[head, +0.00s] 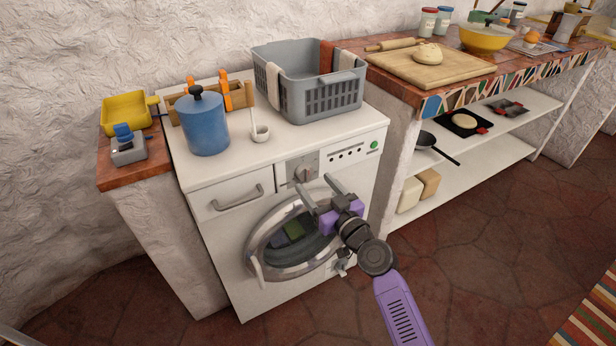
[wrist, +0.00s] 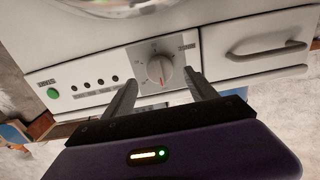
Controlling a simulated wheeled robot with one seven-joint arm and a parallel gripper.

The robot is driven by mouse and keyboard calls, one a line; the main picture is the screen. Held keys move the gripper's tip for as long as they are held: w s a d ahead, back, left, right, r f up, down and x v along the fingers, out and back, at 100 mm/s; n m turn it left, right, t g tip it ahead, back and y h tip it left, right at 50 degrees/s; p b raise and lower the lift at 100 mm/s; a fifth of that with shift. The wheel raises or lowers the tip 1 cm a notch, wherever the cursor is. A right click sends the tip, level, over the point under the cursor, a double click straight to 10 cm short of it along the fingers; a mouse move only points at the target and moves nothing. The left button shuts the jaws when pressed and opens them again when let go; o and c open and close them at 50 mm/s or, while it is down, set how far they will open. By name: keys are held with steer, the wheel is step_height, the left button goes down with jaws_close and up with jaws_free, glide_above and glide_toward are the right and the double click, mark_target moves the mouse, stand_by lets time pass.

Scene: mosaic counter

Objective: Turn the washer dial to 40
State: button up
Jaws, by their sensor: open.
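The white washer (head: 221,260) stands under the counter line, with its round glass door shut. Its dial (head: 302,174) is a grey knob on a square panel at the front top. In the wrist view the dial (wrist: 159,69) shows a red pointer mark; the numbers around it are too small to read. My gripper (head: 321,190) is in front of the washer, just below and right of the dial in the head view. In the wrist view my gripper (wrist: 160,85) is open, its two fingers on either side of the dial's lower part. I cannot tell whether they touch it.
A drawer handle (wrist: 266,48) is beside the dial panel, and a green button (head: 374,145) is at the other end.

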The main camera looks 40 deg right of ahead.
mark_target(309, 177)
steer(key=shift+x, duration=2.05)
steer(key=c, duration=1.4)
